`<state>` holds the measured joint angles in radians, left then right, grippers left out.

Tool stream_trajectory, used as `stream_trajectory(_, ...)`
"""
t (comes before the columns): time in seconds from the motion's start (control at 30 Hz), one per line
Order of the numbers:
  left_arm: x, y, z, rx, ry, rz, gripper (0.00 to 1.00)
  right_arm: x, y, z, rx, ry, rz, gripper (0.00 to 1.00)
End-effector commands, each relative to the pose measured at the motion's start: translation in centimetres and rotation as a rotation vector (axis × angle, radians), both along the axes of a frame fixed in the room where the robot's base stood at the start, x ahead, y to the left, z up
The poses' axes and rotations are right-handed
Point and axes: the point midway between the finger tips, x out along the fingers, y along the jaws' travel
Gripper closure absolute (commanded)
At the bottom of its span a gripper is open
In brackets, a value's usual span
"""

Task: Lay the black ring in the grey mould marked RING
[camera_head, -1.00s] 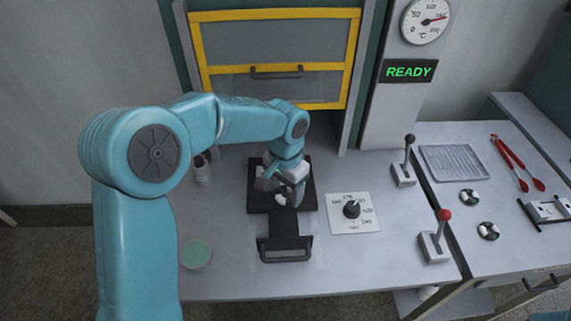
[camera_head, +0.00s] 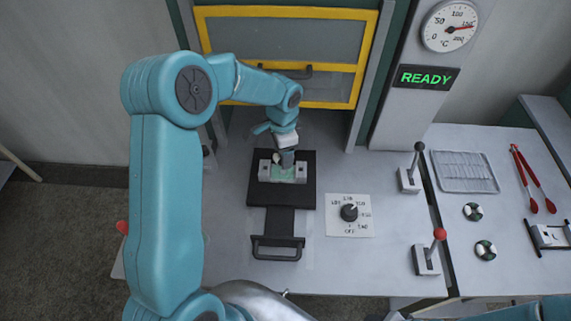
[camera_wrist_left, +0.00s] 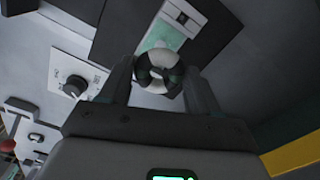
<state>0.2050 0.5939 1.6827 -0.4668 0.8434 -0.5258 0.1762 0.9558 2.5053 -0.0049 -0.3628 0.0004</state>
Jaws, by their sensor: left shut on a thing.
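My left gripper (camera_head: 287,160) is over the middle of the black platen, pointing down. The mould's middle is partly hidden by the gripper. I cannot read any marking on it. Whether the ring touches the mould cannot be told. My right gripper is not in view.
A yellow-framed guard (camera_head: 362,60) stands raised behind the platen. A dial (camera_head: 349,212) sits right of it, with two levers beyond. The sign reads READY.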

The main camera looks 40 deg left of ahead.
Motion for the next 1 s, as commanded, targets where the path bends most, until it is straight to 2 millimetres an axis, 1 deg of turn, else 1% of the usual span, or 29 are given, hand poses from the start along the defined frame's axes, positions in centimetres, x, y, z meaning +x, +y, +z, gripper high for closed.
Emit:
stream_trajectory(0.03, -0.2, 0.0, -2.0, 0.0, 0.004, 0.0, 0.67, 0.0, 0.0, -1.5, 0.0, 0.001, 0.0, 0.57)
stream_trajectory(0.1, -0.2, 0.0, -3.0, 0.0, 0.001, 0.0, 0.67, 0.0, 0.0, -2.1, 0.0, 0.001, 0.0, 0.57)
stream_trajectory(0.23, -0.1, -0.1, -4.4, -0.001, 0.001, 0.0, 0.67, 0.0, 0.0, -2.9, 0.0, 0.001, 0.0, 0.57)
stream_trajectory(0.37, -0.1, -0.1, -6.6, 0.0, 0.001, 0.0, 0.67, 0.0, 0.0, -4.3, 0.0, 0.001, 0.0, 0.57)
stream_trajectory(0.43, 0.1, -0.1, -6.8, 0.0, 0.0, 0.001, 0.67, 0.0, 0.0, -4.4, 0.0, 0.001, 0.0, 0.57)
stream_trajectory(0.6, 0.2, -0.2, -6.5, 0.0, 0.0, 0.001, 0.67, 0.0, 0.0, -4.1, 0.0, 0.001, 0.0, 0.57)
stream_trajectory(0.63, 0.3, -0.2, -6.5, 0.0, 0.0, 0.001, 0.28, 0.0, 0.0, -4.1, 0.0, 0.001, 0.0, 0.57)
stream_trajectory(0.67, 0.3, -0.2, -6.5, 0.0, 0.0, 0.001, 0.19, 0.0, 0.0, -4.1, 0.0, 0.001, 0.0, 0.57)
stream_trajectory(0.7, 0.3, -0.2, -6.5, 0.0, 0.0, 0.001, 0.13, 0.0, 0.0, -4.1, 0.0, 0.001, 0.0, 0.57)
stream_trajectory(0.93, 0.4, -0.1, -6.5, 0.0, 0.0, 0.001, 0.13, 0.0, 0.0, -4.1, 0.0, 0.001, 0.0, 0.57)
stream_trajectory(1.0, 0.4, -0.1, -6.2, 0.0, 0.0, 0.001, 0.13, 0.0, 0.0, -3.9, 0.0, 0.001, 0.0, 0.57)
